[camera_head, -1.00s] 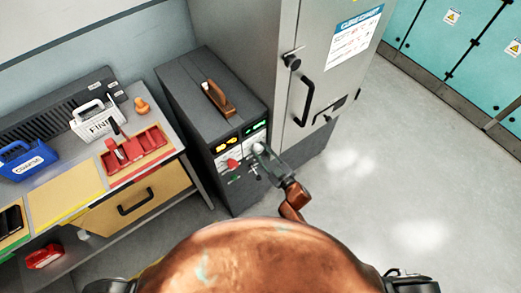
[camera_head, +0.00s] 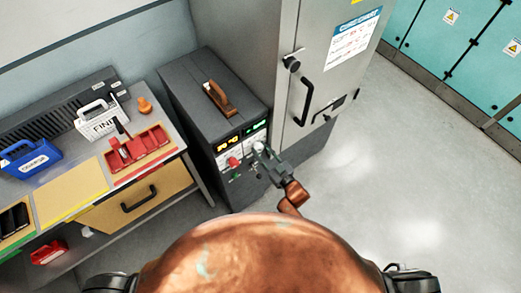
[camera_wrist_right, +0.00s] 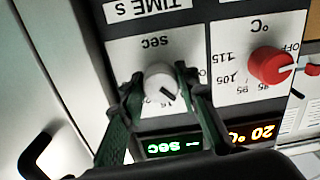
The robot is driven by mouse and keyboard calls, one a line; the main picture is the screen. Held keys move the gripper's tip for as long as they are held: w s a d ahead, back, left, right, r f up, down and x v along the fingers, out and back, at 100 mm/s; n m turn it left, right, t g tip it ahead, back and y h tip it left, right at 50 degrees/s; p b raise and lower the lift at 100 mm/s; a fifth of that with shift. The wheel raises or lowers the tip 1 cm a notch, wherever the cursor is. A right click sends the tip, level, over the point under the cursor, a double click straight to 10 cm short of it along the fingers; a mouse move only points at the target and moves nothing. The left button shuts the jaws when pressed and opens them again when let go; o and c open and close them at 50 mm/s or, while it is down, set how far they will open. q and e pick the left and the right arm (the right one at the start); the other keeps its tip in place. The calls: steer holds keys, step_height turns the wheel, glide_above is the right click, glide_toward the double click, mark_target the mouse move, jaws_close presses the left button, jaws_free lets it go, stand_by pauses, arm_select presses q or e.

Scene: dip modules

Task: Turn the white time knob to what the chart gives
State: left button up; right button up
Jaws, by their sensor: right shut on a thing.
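The white time knob (camera_wrist_right: 161,82) sits on the control box's front panel, under an upside-down "TIME s" label in the right wrist view. Its dark pointer line slants toward the lower right there. My right gripper (camera_wrist_right: 155,85) is shut on the knob, a finger on each side; the fingers hide part of the dial around it. In the head view the knob (camera_head: 258,147) shows at the tip of my right gripper (camera_head: 262,157). The chart (camera_head: 354,39) is on the grey cabinet door; its entries are too small to read. My left gripper is out of view.
A red temperature knob (camera_wrist_right: 271,66) is beside the white one. The green time display (camera_wrist_right: 173,146) shows dashes and "sec"; the orange display (camera_wrist_right: 256,134) shows 20 °C. A bench (camera_head: 180,138) with baskets and a red tray (camera_head: 138,148) stands left.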

steer(key=shift+f, duration=0.1)
steer(key=o, duration=1.2)
steer(key=shift+c, duration=0.2)
steer(key=v, duration=1.2)
steer(key=s+d+f+m+g+h, duration=0.1)
steer(key=s+d+f+g+h, duration=0.25)
steer(key=f, duration=0.65)
steer(key=s+d+f+m+h, duration=0.2)
steer(key=s+d+f, duration=0.2)
steer(key=d+f, duration=0.45)
steer(key=s+d+f+m+g+h, duration=0.15)
steer(key=s+d+f, duration=0.25)
steer(key=f, duration=0.7)
steer(key=s+d+f+g+h, duration=0.1)
steer(key=s+d+f+g, duration=0.15)
steer(key=s+f, duration=0.35)
steer(key=s+d+f+g+h, duration=0.15)
steer(key=s+d+f, duration=0.25)
steer(key=s, duration=0.4)
steer(key=s+d+f+g, duration=0.1)
steer(key=s+f, duration=0.1)
steer(key=s, duration=0.5)
steer(key=s+d+f+m+g+h, duration=0.1)
steer(key=s+f+g, duration=0.1)
steer(key=s, duration=0.6)
steer(key=s+d+f+m+g, duration=0.1)
steer(key=s+d+f, duration=0.1)
steer(key=s, duration=0.6)
steer(key=shift+f+g, duration=0.4)
steer(key=shift+f, duration=0.3)
